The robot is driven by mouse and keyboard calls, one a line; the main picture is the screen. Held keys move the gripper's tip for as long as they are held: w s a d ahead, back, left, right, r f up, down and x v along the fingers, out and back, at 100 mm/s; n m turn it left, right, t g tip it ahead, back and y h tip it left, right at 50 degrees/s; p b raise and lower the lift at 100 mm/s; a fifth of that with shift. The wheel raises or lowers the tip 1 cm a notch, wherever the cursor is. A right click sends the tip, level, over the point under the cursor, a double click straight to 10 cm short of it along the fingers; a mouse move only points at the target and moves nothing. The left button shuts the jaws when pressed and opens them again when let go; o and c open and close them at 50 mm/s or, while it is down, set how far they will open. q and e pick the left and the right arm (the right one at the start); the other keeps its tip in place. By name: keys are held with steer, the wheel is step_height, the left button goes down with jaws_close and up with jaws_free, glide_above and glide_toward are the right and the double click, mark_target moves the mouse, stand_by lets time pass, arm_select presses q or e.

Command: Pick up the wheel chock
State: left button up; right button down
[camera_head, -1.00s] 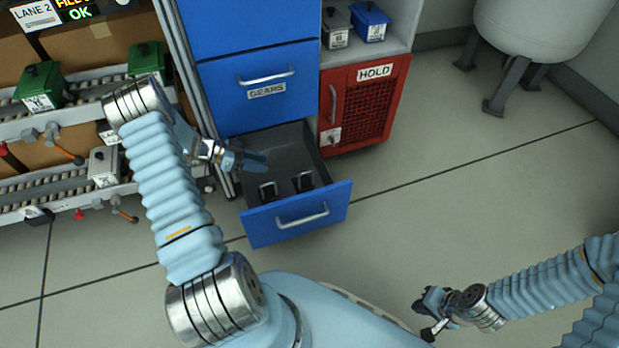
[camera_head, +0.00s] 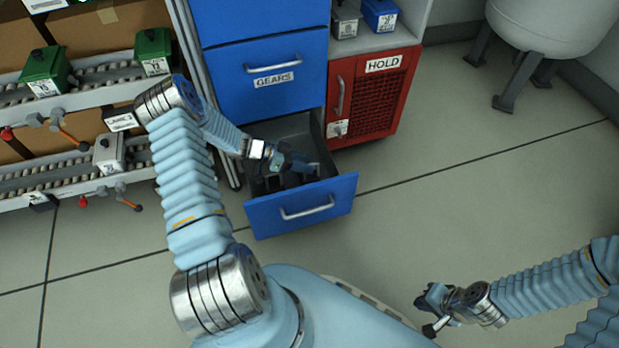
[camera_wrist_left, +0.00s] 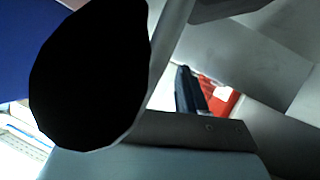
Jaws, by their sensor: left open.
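The wheel chocks are two small dark pieces in the open blue drawer (camera_head: 330,208). They are now mostly covered by my left gripper, and only dark parts (camera_head: 270,184) show beside and under it. My left gripper (camera_head: 308,165) is inside the drawer opening, open, just over or beside the chocks; contact cannot be told. In the left wrist view one dark finger (camera_wrist_left: 190,90) shows, and a large black shape (camera_wrist_left: 90,75) close to the lens cannot be identified. My right gripper (camera_head: 430,308) hangs empty over the floor at lower right; its finger gap is unclear.
The closed GEARS drawer (camera_head: 270,85) is directly above the open one. A red HOLD cabinet (camera_head: 375,100) stands close on the right. Roller lanes (camera_head: 75,180) with green and grey boxes are at left.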

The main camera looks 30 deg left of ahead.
arm_select(q)
jaws_close()
stand_by(1.4)
